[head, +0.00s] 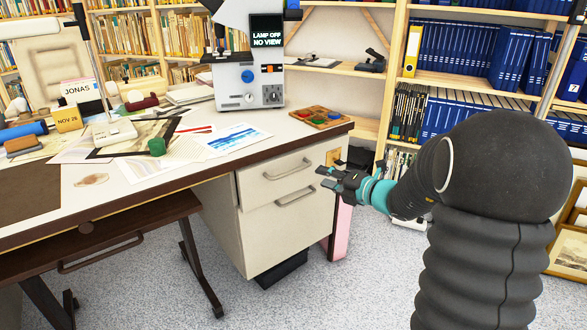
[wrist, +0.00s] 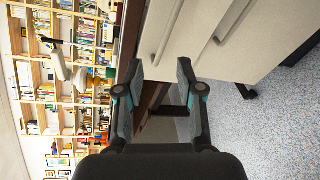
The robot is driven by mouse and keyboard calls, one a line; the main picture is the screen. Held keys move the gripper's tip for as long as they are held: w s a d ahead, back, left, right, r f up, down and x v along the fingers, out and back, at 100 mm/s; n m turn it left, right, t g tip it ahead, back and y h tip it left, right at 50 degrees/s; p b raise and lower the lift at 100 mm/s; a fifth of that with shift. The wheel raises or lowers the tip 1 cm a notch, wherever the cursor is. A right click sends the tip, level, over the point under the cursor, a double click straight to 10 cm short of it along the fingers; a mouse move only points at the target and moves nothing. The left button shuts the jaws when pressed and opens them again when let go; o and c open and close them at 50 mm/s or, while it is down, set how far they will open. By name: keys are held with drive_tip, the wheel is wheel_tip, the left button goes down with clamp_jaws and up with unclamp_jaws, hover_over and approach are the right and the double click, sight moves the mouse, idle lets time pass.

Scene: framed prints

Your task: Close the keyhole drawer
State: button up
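A pale desk pedestal has two stacked drawer fronts with bar handles, the upper drawer (head: 268,183) and the lower drawer (head: 262,232). My gripper (head: 323,178) is in front of the pedestal's right end. In the wrist view my gripper (wrist: 160,72) has its fingers apart and nothing between them; the drawer fronts (wrist: 195,35) lie beyond, turned sideways. I cannot tell whether a fingertip touches.
The desk top (head: 200,165) holds papers, a grey machine (head: 246,82) and a coloured tray (head: 318,117). A dark brown bench-like piece (head: 130,235) with a handle stands front left. Bookshelves (head: 450,85) line the back. The carpet (head: 350,285) before the pedestal is clear.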

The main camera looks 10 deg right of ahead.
sight(295, 171)
drive_tip(key=w+a+f+m, duration=0.1)
drive_tip(key=w+a, duration=0.1)
drive_tip(key=w, duration=0.1)
drive_tip(key=w+a+f+m, duration=0.1)
drive_tip(key=w+a, duration=0.2)
drive_tip(key=w, duration=0.1)
drive_tip(key=w+a+f+m, duration=0.1)
drive_tip(key=w+a+m, duration=0.1)
drive_tip(key=w, duration=0.1)
drive_tip(key=shift+w+a+f, duration=0.35)
drive_tip(key=shift+w+f, duration=0.05)
drive_tip(key=shift+c, duration=0.2)
clamp_jaws()
